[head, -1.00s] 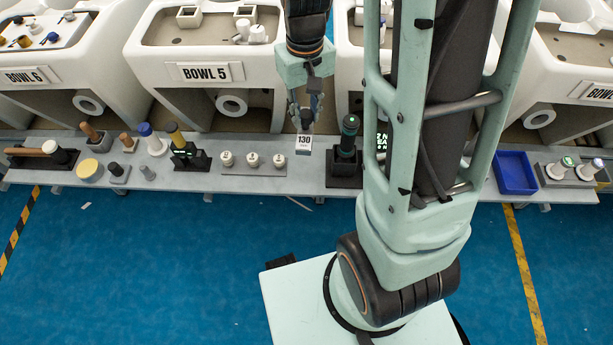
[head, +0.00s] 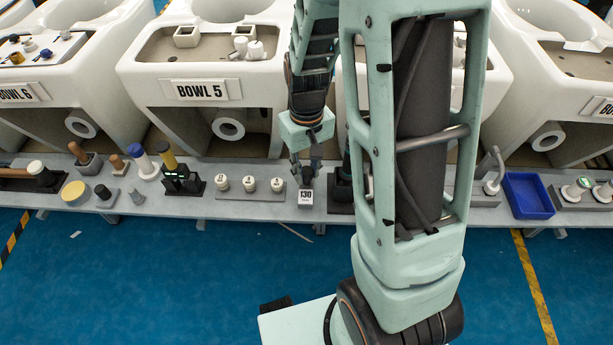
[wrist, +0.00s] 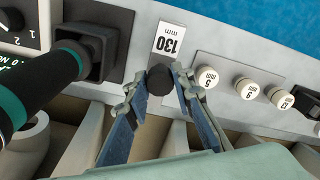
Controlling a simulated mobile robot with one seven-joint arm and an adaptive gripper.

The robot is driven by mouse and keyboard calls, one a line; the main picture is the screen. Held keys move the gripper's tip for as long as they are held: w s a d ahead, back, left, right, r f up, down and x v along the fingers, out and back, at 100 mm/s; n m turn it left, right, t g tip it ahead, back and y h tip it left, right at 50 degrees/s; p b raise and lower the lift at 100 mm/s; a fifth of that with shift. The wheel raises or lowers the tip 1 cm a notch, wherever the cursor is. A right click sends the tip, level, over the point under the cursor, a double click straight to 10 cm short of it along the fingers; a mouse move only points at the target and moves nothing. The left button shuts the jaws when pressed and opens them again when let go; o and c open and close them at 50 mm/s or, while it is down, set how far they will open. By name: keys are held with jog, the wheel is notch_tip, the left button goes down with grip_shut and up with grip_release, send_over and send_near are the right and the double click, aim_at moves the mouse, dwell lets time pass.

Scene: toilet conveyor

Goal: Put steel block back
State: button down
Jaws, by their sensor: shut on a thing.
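My gripper (head: 305,176) points down at the knob, with the block under the fingertips near the front of the grey shelf (head: 130,206). In the wrist view the fingers of my gripper (wrist: 162,78) are closed around the dark knob, and the labelled face of the block (wrist: 168,42) shows just beyond it. I cannot tell whether the block's underside touches the shelf.
A plate (head: 235,194) with three white numbered knobs stands left of the block. A black holder (head: 341,190) with a dark green-banded handle (wrist: 35,85) stands close on the right in the head view. A blue tray (head: 527,195) lies further right. Bowls rise behind the shelf.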

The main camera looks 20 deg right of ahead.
aim_at(306, 170)
jog(key=shift+f, duration=1.05)
jog(key=shift+f+b, duration=0.25)
jog(key=shift+b, duration=0.1)
jog(key=c, duration=1.7)
grip_release()
jog(key=shift+r, duration=0.1)
jog(key=shift+o, duration=0.2)
notch_tip(306, 170, up, 12)
jog(key=p, duration=0.3)
jog(key=shift+r+p, duration=0.15)
jog(key=shift+p, duration=0.15)
